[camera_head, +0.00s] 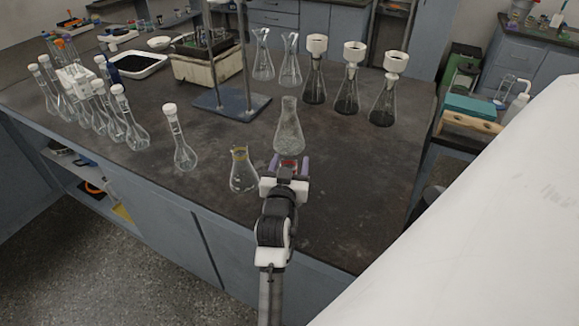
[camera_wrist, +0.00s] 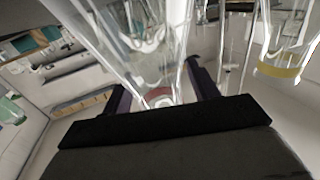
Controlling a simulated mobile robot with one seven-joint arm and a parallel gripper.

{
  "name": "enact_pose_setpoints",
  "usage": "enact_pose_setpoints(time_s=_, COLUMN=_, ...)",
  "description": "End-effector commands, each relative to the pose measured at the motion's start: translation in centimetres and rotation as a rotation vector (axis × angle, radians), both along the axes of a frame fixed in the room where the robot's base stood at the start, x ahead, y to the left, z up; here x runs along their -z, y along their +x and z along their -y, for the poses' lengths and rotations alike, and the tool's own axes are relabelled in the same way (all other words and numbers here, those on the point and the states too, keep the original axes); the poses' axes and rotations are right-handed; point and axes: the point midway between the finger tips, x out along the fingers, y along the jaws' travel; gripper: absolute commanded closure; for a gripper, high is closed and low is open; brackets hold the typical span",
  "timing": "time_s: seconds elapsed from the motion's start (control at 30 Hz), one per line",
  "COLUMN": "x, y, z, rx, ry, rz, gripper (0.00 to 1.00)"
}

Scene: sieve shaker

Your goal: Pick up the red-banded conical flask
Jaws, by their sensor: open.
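The red-banded conical flask shows in the head view only as a bit of red band (camera_head: 289,162) between my fingertips; my gripper hides its body. In the wrist view its red band (camera_wrist: 158,94) lies between the two dark purple fingers, with clear glass widening above it in the picture. My gripper (camera_head: 290,163) is open, with one finger on each side of the banded neck. I cannot tell whether either finger touches the glass.
A yellow-banded flask (camera_head: 243,172) stands just left of my gripper. A larger clear flask (camera_head: 289,135) stands directly behind. A stoppered flask (camera_head: 183,150) is farther left, and a blue stand base (camera_head: 232,104) lies beyond. The bench right of my gripper is clear.

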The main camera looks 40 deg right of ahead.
Motion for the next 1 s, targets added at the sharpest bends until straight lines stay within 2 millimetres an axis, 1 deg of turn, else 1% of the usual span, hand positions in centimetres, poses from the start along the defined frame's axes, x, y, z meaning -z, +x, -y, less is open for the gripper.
enact_pose_setpoints(time_s=0.13, x=0.0, y=-0.01, z=-0.01, rx=0.0, ry=0.0, rz=0.0, gripper=0.4)
enact_pose_setpoints(time_s=0.17, x=0.0, y=-0.01, z=-0.01, rx=0.0, ry=0.0, rz=0.0, gripper=0.42)
enact_pose_setpoints(time_s=0.6, x=0.0, y=0.0, z=0.0, rx=0.0, ry=0.0, rz=0.0, gripper=0.99)
enact_pose_setpoints(time_s=0.87, x=-0.09, y=0.01, z=-0.01, rx=0.0, ry=-0.001, rz=0.001, gripper=1.0)
enact_pose_setpoints(time_s=1.0, x=-0.62, y=0.01, z=0.02, rx=0.0, ry=-0.001, rz=0.002, gripper=1.0)
